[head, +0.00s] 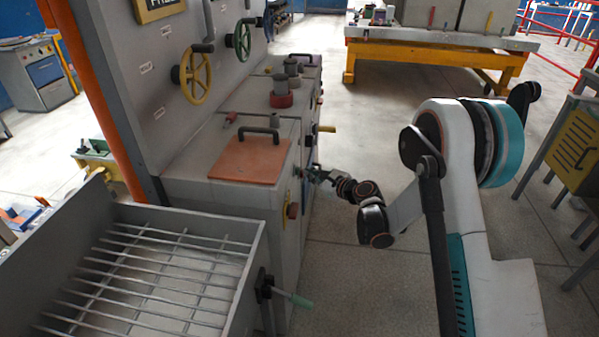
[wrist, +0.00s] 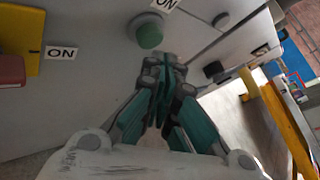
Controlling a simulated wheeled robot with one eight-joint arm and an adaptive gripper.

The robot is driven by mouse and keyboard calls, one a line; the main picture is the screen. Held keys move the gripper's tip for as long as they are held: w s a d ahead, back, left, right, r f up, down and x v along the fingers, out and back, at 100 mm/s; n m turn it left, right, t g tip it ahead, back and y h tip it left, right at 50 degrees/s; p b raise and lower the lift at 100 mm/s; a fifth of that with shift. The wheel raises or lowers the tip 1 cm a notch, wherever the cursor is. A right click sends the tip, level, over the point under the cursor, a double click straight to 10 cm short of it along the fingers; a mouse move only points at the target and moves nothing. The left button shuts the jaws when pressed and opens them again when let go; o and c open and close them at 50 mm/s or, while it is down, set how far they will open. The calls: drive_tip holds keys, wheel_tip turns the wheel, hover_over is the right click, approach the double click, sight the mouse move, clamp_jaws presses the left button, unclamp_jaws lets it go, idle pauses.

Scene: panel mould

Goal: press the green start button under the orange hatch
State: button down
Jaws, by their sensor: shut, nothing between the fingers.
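The orange hatch (head: 248,160) lies flat and shut on top of the grey cabinet, with a dark handle (head: 262,132) at its back edge. Anything beneath it is hidden. In the wrist view a round green button (wrist: 149,36) sits on the cabinet's light face beside an ON label (wrist: 165,4); I cannot tell whether it is the start button. My gripper (wrist: 164,64) is shut and empty, its tips just below and right of that button in the picture. Whether they touch the face is unclear. In the head view my gripper (head: 312,174) is beside the cabinet's right face.
A yellow plate (wrist: 22,35) with a red part (wrist: 10,70) is left in the wrist view, beside another ON label (wrist: 61,52). A dark knob (wrist: 213,70) is to the right. A grated bin (head: 190,215) stands in front of the cabinet.

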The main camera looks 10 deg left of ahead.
drive_tip(key=shift+a, duration=0.35)
drive_tip(key=shift+a, duration=0.45)
idle(0.9)
drive_tip(key=shift+d, duration=0.1)
drive_tip(key=shift+d+b, duration=0.35)
drive_tip(key=shift+d, duration=0.4)
drive_tip(key=shift+d, duration=0.15)
drive_tip(key=d, duration=0.4)
drive_tip(key=shift+s+d, duration=0.15)
drive_tip(key=shift+d, duration=0.2)
